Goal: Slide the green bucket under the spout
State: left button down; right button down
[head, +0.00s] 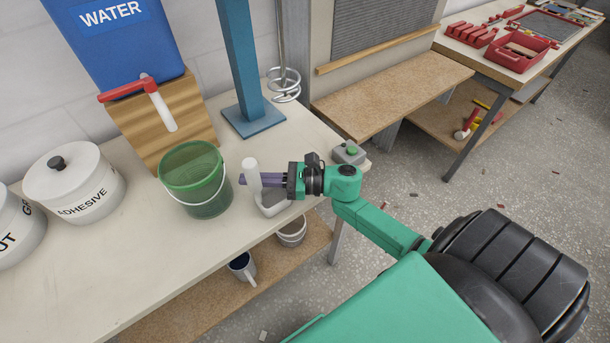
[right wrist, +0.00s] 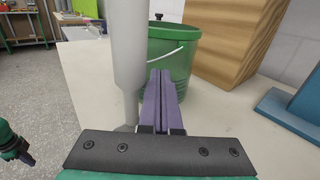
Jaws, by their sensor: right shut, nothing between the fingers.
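The green bucket (head: 205,196), translucent with a white wire handle, stands upright on the bench. It also shows in the right wrist view (right wrist: 172,62). The white spout (head: 160,108), with a red lever (head: 122,89), comes from the blue water tank (head: 118,48). In the head view its lower end appears just above and left of the bucket's back rim. My right gripper (head: 241,179) is shut and empty, its purple fingers pointing at the bucket's right side. I cannot tell whether they touch it. A part of my left gripper (right wrist: 22,155) seems to show in the right wrist view.
A whitish upright cylinder (head: 252,172) on a grey base (head: 273,203) stands right beside my right fingers. A wooden block (head: 180,133) is behind the bucket and a blue post (head: 241,60) behind right. An adhesive pot (head: 75,185) stands left; bench between is clear.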

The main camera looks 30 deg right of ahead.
jog(key=shift+s+d+f, duration=0.15)
jog(key=shift+s+d, duration=0.15)
jog(key=shift+d, duration=0.15)
jog(key=shift+s+d+b, duration=0.35)
jog(key=shift+d+b, duration=0.1)
jog(key=shift+d, duration=0.15)
jog(key=b+v, duration=0.2)
jog(key=v, duration=0.5)
jog(key=shift+d, duration=0.2)
jog(key=shift+s+d, duration=0.1)
